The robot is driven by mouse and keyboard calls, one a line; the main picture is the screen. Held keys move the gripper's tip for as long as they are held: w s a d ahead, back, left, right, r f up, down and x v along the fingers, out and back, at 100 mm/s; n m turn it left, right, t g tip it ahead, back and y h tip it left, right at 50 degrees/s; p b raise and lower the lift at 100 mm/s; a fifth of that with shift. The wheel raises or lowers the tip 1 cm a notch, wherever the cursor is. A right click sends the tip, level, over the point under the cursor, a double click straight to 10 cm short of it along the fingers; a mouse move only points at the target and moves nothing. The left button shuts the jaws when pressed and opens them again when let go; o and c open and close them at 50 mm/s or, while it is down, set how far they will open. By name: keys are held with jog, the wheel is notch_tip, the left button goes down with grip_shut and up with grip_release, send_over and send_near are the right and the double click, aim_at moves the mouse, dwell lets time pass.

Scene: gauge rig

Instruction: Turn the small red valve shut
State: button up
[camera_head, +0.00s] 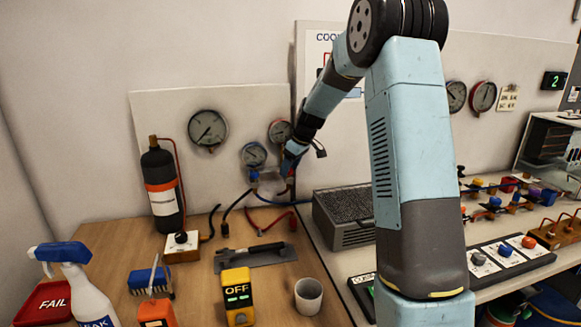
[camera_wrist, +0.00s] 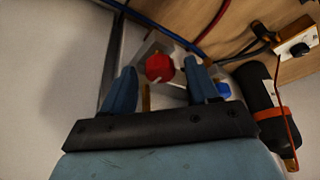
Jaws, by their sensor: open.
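The small red valve (camera_wrist: 159,67) shows in the wrist view as a red knob on a pale block. It lies between the two blue fingertips of my open gripper (camera_wrist: 161,70), with a visible gap on each side. How far in depth the fingers reach around it I cannot tell. In the head view my gripper (camera_head: 294,153) is at the manifold below the gauges, and the red valve is mostly hidden there. A blue valve (camera_wrist: 223,89) sits beside the right finger in the wrist view; it also shows in the head view (camera_head: 254,175).
Gauges (camera_head: 208,128) hang on the panel behind. Red, blue and black hoses run below the manifold. A black cylinder (camera_head: 160,190) stands at left. A grey vented box (camera_head: 344,215) is right of the manifold. A trowel-like tool (camera_head: 255,254) lies on the wooden bench.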

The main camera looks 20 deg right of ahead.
jog(key=c, duration=1)
jog(key=shift+c, duration=0.2)
jog(key=shift+m, duration=0.3)
jog(key=m, duration=0.1)
jog(key=m+h, duration=0.1)
jog(key=m, duration=0.1)
jog(key=m+t, duration=0.1)
jog(key=shift+s+a+h, duration=0.1)
jog(key=shift+a+h, duration=0.15)
jog(key=shift+h, duration=0.15)
jog(key=m+h, duration=0.1)
jog(key=m, duration=0.4)
jog(key=shift+a+h, duration=0.15)
jog(key=shift+h, duration=0.25)
jog(key=m+h, duration=0.1)
jog(key=m, duration=0.3)
jog(key=shift+h, duration=0.3)
jog(key=shift+a+m+g+h, duration=0.1)
jog(key=shift+m+g+h, duration=0.4)
jog(key=shift+m, duration=1.6)
